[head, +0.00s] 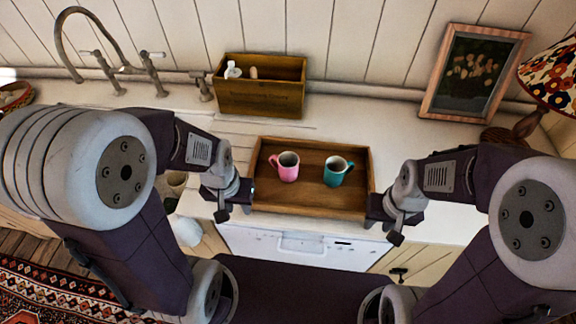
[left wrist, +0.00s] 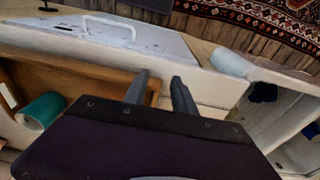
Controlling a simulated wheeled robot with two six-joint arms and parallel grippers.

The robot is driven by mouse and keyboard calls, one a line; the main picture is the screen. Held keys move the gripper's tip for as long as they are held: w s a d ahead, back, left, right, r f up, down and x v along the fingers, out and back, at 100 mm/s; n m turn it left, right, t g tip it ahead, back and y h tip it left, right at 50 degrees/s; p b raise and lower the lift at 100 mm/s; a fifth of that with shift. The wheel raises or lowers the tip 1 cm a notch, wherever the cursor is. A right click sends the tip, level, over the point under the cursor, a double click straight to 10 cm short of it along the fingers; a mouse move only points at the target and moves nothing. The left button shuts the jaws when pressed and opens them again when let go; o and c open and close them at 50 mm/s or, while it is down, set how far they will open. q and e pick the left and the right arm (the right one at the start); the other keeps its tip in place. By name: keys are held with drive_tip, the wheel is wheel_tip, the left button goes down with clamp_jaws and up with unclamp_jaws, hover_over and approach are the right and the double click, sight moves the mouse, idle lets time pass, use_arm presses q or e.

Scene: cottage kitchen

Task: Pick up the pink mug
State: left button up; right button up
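The pink mug (head: 288,170) stands upright in the left half of a wooden tray (head: 305,208) on the counter, its handle pointing left. A teal mug (head: 334,175) stands to its right in the same tray, handle to the right. My left gripper (head: 234,212) is open and empty at the tray's left front corner, left of and nearer than the pink mug. Its spread fingers show in the left wrist view (left wrist: 160,80). My right gripper (head: 382,231) appears open and empty by the tray's right front corner. The pink mug cannot be made out in the left wrist view.
A wooden box (head: 262,90) with small items stands behind the tray. A tap (head: 110,65) is at the back left. A framed picture (head: 473,75) and a lamp (head: 550,78) stand at the back right. A white appliance front (head: 300,247) lies below the counter edge.

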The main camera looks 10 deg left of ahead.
use_arm(q)
drive_tip(key=shift+o, duration=0.9)
wheel_tip(320, 180, up, 4)
drive_tip(key=n+g+p, duration=0.1)
drive_tip(key=n+p, duration=0.6)
drive_tip(key=n, duration=0.7)
hover_over(274, 156)
drive_tip(key=shift+w+a, duration=0.1)
drive_tip(key=shift+w, duration=0.05)
drive_tip(key=shift+f, duration=0.1)
drive_tip(key=shift+s+f, duration=0.25)
drive_tip(key=shift+s, duration=0.05)
wheel_tip(274, 156, down, 3)
drive_tip(key=shift+w+f+p, duration=0.1)
drive_tip(key=shift+f+p, duration=0.05)
drive_tip(key=shift+p, duration=0.4)
drive_tip(key=shift+w+f, duration=0.1)
drive_tip(key=shift+f, duration=0.3)
wheel_tip(274, 156, down, 4)
drive_tip(key=shift+p, duration=0.95)
drive_tip(key=shift+w+f, duration=0.1)
drive_tip(key=shift+f, duration=0.2)
drive_tip(key=shift+r, duration=0.1)
clamp_jaws()
